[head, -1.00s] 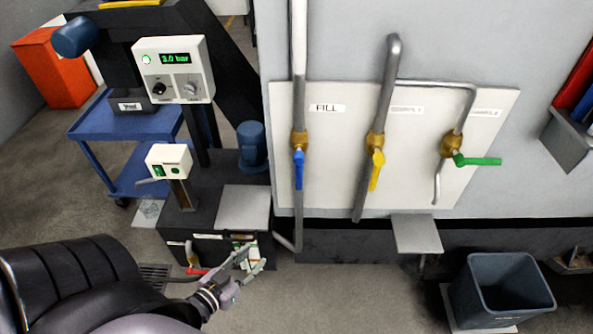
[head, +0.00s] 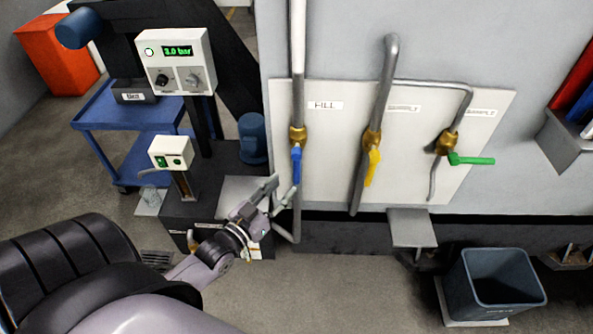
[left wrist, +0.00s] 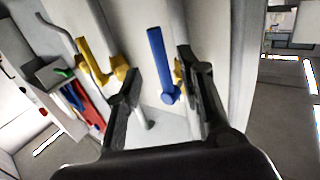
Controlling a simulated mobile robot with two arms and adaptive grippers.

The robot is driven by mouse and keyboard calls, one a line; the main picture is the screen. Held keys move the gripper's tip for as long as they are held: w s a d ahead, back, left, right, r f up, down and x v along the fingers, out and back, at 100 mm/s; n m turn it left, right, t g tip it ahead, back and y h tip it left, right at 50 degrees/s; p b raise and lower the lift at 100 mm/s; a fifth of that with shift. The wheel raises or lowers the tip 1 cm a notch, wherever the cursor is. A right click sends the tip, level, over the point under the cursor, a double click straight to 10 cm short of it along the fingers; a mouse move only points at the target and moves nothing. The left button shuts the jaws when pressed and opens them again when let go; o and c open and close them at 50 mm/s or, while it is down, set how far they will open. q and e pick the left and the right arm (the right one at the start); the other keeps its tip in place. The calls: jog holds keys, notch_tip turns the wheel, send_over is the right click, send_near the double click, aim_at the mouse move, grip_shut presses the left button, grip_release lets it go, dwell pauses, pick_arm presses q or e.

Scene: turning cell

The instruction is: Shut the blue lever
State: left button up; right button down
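The blue lever (head: 296,167) hangs straight down, in line with its pipe, below a brass valve (head: 298,135) under the FILL label. My left gripper (head: 277,194) is open and empty, below and a little left of the blue lever in the head view. In the left wrist view the blue lever (left wrist: 160,62) shows between the two open fingers (left wrist: 160,90), apart from them. My right gripper does not show in either view.
A yellow lever (head: 372,167) hangs down on the middle pipe. A green lever (head: 472,160) points sideways on the right pipe. A grey shelf (head: 411,228) juts out below the panel. A grey bin (head: 497,284) stands on the floor at right.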

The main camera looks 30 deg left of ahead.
aim_at(297, 184)
pick_arm(q)
jog(key=w, duration=0.7)
jog(key=shift+w+d+p, duration=0.1)
jog(key=shift+d+p, duration=0.05)
jog(key=shift+p, duration=0.25)
grip_shut()
dwell(0.4)
